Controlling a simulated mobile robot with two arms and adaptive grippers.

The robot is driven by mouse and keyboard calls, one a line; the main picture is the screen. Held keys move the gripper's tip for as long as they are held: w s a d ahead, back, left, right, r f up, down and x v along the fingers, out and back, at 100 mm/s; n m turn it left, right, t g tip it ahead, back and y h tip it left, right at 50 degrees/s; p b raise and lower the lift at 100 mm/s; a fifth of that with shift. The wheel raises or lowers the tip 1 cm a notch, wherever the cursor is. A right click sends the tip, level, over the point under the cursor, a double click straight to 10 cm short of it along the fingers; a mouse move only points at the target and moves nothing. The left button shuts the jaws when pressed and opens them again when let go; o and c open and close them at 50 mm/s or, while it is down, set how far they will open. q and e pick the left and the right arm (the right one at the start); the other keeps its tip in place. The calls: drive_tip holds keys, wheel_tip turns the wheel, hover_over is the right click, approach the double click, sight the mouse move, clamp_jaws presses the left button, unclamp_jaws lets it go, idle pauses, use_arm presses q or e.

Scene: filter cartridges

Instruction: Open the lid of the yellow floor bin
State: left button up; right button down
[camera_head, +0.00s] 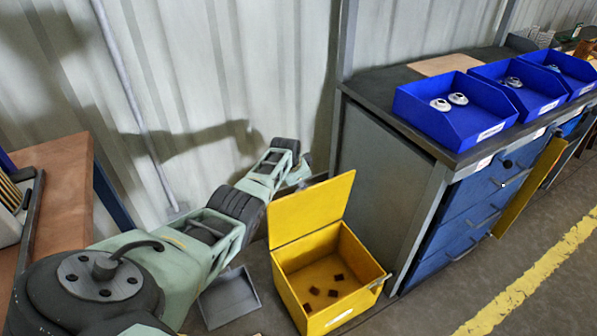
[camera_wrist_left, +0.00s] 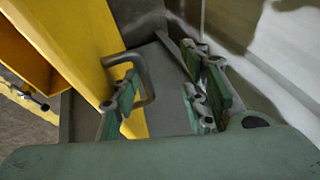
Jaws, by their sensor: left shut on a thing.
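The yellow floor bin (camera_head: 318,291) stands on the floor beside the workbench. Its lid (camera_head: 311,208) is raised nearly upright at the rear edge, and the bin's inside shows with several small dark pieces on the bottom. In the left wrist view the lid (camera_wrist_left: 72,45) is a yellow panel with a grey bar handle (camera_wrist_left: 147,77). My left gripper (camera_wrist_left: 162,100) is at this handle, behind the lid, shut on it; its fingers still look spaced apart. In the head view the lid partly hides the gripper. My right gripper is not in view.
A workbench (camera_head: 385,77) with blue trays (camera_head: 453,128) and blue drawers stands close to the bin's right. A grey open tray (camera_head: 229,297) lies on the floor left of the bin. A corrugated wall is close behind. Free floor lies at front right.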

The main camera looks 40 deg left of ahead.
use_arm(q)
drive_tip(key=shift+t+y, duration=0.3)
drive_tip(key=shift+t, duration=0.2)
drive_tip(key=a+r, duration=0.1)
drive_tip(key=w+a+r, duration=0.1)
drive_tip(key=r, duration=0.1)
drive_tip(key=a+r, duration=0.1)
drive_tip(key=shift+w+r, duration=0.25)
drive_tip(key=shift+w, duration=0.1)
drive_tip(key=shift+s+d, duration=0.15)
drive_tip(key=shift+c, duration=0.2)
drive_tip(key=s+r, duration=0.2)
drive_tip(key=s, duration=0.1)
drive_tip(key=shift+d+r, duration=0.35)
drive_tip(key=shift+r, duration=0.05)
drive_tip(key=shift+c, duration=0.4)
drive_tip(key=shift+s+d+f+g, duration=0.2)
drive_tip(key=shift+s+d, duration=0.15)
drive_tip(key=shift+d, duration=0.25)
drive_tip(key=shift+s+d+f+g, duration=0.2)
drive_tip(key=shift+s+d, duration=0.1)
drive_tip(key=shift+d, duration=0.3)
drive_tip(key=shift+s+d+r, duration=0.25)
drive_tip(key=shift+s+d, duration=0.05)
drive_tip(key=shift+d, duration=0.1)
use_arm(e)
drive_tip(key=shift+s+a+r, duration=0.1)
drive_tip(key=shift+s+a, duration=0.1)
